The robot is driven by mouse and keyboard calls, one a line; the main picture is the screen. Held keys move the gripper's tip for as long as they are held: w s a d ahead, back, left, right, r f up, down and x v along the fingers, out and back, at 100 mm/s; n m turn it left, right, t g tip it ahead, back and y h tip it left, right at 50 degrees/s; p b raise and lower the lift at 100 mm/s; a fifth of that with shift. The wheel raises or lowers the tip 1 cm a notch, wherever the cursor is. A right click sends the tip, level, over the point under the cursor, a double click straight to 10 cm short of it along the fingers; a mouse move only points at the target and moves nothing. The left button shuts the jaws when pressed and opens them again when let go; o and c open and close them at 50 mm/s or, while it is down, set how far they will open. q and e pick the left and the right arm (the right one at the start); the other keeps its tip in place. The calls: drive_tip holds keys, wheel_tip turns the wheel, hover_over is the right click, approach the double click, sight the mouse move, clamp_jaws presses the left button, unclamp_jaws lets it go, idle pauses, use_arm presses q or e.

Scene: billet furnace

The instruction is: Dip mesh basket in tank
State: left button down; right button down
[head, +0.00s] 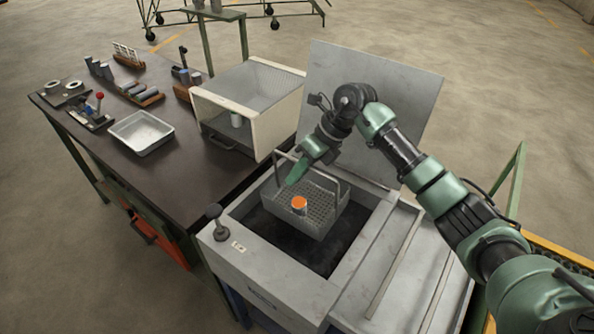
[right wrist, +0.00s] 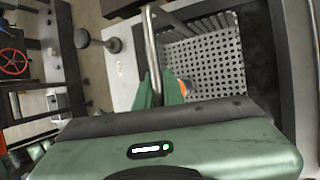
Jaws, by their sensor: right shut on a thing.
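The mesh basket (head: 322,212) hangs level in the opening of the tank (head: 262,273), above its dark inside. An orange-topped metal billet (head: 299,205) stands in the basket. My right gripper (head: 291,181) is shut on the basket's handle bar, at the basket's left upper side. In the right wrist view the bar runs up between the fingers (right wrist: 163,92), with the perforated basket floor (right wrist: 205,62) to the right. The billet is mostly hidden there behind a finger. The tank lid (head: 375,95) stands open behind. My left gripper is out of view.
A dark workbench (head: 170,175) to the left holds a metal tray (head: 141,132), a white open-fronted box (head: 250,105) with a mesh top, and several small parts in racks. A black knob (head: 214,211) stands on the tank's left rim. The grey tank top (head: 420,265) to the right is clear.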

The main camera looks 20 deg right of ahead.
drive_tip(key=shift+f+b, duration=1.9)
drive_tip(key=shift+f, duration=0.75)
wheel_tip(320, 180, down, 14)
drive_tip(key=b, duration=1)
drive_tip(key=shift+f+b, duration=0.15)
drive_tip(key=shift+b, duration=0.15)
idle(0.5)
